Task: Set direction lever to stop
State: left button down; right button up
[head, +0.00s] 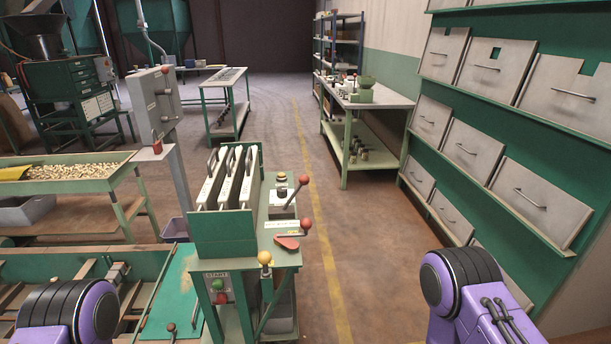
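A green machine console (285,258) stands in front of me, slightly left of centre. It carries a lever with a red knob (304,180), leaning up to the right from a grey plate. Below it are another red knob (306,223), a flat red handle (288,243) and a yellow-knobbed lever (265,258) on the front side. A small yellow label is too small to read, so I cannot tell which one is the direction lever. Neither gripper is in view; only purple and black parts of my arms show at the bottom left and bottom right.
A panel marked START with a green button (221,298) is on the console's front. A tray of nuts (80,172) is at left, drawer hoppers (480,150) at right. The floor right of the console is clear.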

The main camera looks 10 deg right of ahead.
aim_at(304, 179)
jog(key=z, duration=1.6)
jog(key=i, duration=0.65)
jog(key=u, duration=2.5)
